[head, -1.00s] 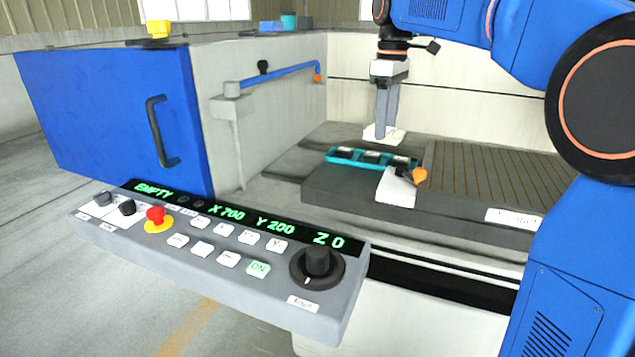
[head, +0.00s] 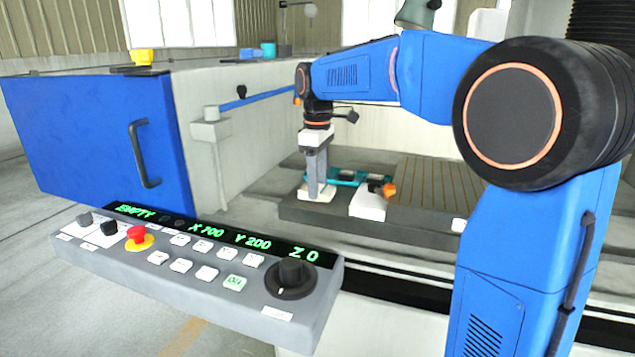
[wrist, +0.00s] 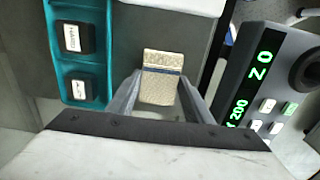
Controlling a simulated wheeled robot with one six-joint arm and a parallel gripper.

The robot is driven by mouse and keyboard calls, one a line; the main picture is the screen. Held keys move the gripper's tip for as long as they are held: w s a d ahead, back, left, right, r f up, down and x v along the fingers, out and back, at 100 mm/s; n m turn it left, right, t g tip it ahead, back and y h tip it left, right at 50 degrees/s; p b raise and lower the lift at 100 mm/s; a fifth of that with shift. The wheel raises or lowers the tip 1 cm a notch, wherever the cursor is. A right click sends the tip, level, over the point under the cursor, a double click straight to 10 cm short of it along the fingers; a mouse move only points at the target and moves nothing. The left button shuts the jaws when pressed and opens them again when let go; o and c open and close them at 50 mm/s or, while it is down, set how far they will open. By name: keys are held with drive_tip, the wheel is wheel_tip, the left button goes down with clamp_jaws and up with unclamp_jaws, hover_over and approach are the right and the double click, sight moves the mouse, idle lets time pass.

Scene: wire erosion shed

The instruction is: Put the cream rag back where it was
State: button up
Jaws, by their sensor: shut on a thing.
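The cream rag (wrist: 160,88) has a dark blue stripe. It is between the two fingers of my gripper (wrist: 158,100) in the wrist view. In the head view my gripper (head: 316,186) points straight down, with the pale rag (head: 316,194) at its fingertips. The rag is low over the dark grey slab (head: 330,212) at its left end, beside the teal tray (head: 345,177). I cannot tell whether the rag touches the slab. In the wrist view the teal tray (wrist: 105,50) lies just left of my fingers.
The tray holds labelled black blocks (wrist: 74,38). A white block (head: 367,206) with an orange knob (head: 389,190) stands right of my gripper. A slatted plate (head: 430,190) lies further right. The control panel (head: 200,262) juts out in front, and a blue door (head: 95,145) stands left.

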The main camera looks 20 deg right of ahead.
drive_tip(key=shift+f, duration=0.1)
drive_tip(key=o, duration=1)
wheel_tip(320, 180, up, 12)
drive_tip(key=shift+d+r, duration=0.1)
drive_tip(key=shift+r, duration=0.05)
drive_tip(key=s+d+f+m+t, duration=0.1)
drive_tip(key=s+d+f+m, duration=0.1)
drive_tip(key=s+f, duration=0.6)
drive_tip(key=s+d+f+m+t, duration=0.2)
drive_tip(key=s+f+m, duration=0.3)
drive_tip(key=s+f, duration=0.4)
drive_tip(key=s+d+f+m+t, duration=0.1)
drive_tip(key=s+f, duration=0.7)
drive_tip(key=s, duration=0.8)
drive_tip(key=shift+s+d+f+m+t, duration=0.1)
drive_tip(key=shift+d+f+m+t, duration=0.1)
drive_tip(key=shift+d+m, duration=0.4)
drive_tip(key=shift+s+d+f+m+t, duration=0.1)
drive_tip(key=shift+d+m+t, duration=0.15)
drive_tip(key=shift+m, duration=0.55)
